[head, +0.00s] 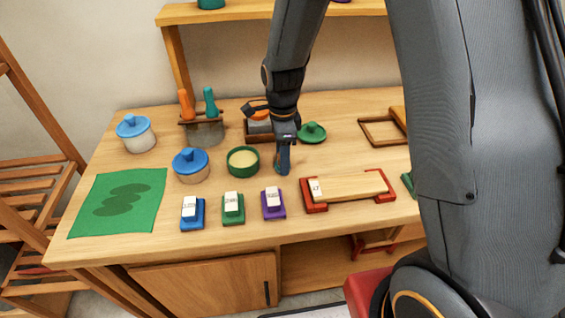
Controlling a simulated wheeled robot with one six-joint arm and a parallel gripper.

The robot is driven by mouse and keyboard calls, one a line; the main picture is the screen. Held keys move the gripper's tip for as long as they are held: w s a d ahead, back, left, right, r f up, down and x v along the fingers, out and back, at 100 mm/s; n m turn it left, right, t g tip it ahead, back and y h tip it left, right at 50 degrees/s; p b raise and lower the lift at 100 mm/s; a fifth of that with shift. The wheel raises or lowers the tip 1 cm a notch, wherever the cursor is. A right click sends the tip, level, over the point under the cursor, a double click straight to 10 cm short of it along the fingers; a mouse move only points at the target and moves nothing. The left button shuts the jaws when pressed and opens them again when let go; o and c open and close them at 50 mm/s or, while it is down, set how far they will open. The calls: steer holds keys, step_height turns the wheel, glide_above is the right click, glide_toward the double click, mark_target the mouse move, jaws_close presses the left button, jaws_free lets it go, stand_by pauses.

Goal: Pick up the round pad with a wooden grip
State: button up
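My gripper (283,163) points down close over the middle of the table (335,225), right of a green round tub (243,160) with pale yellow contents. Its fingers are small and dark here, and I cannot tell whether they are open or shut. I see no round pad whose wooden grip I can make out for certain. A round orange item (257,114) sits on a grey block in a brown tray behind my wrist, which partly covers it. A round green lid-like piece with a knob (312,132) lies right of my gripper.
Blue-lidded pots (190,166) stand on the left, near a green printed sheet (118,203). Several small labelled blocks (233,207) line the front. A board in a red-ended holder (348,190) lies right of them. A wooden frame (382,132) lies at the back right.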

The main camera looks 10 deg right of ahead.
steer(key=c, duration=0.7)
steer(key=shift+r, duration=0.15)
step_height(320, 180, up, 10)
steer(key=shift+f+b, duration=0.1)
steer(key=shift+b, duration=1.1)
steer(key=shift+o, duration=0.9)
steer(key=shift+c, duration=0.6)
